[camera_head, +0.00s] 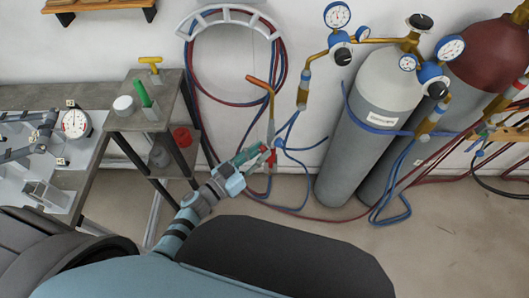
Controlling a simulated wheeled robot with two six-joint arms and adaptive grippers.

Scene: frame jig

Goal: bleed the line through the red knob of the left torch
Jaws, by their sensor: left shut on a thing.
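The left torch (271,104) hangs upright by the wall, with a bent orange-brass tip at its top and hoses at its lower end. Its red knob (272,161) shows low on the torch, close to a blue knob (279,143). My left gripper (256,154) reaches up from below to the torch's lower end and is shut at the red knob. The fingers partly cover the knob and the torch's lower body, so the exact contact is hard to see. My right gripper is not in view.
Grey and dark red gas cylinders (372,110) with gauges (337,15) stand at the right. Red and blue hoses (285,205) loop on the wall and floor. A small stand (125,120) holds a green-handled tool (142,93); a jig table (85,165) is left.

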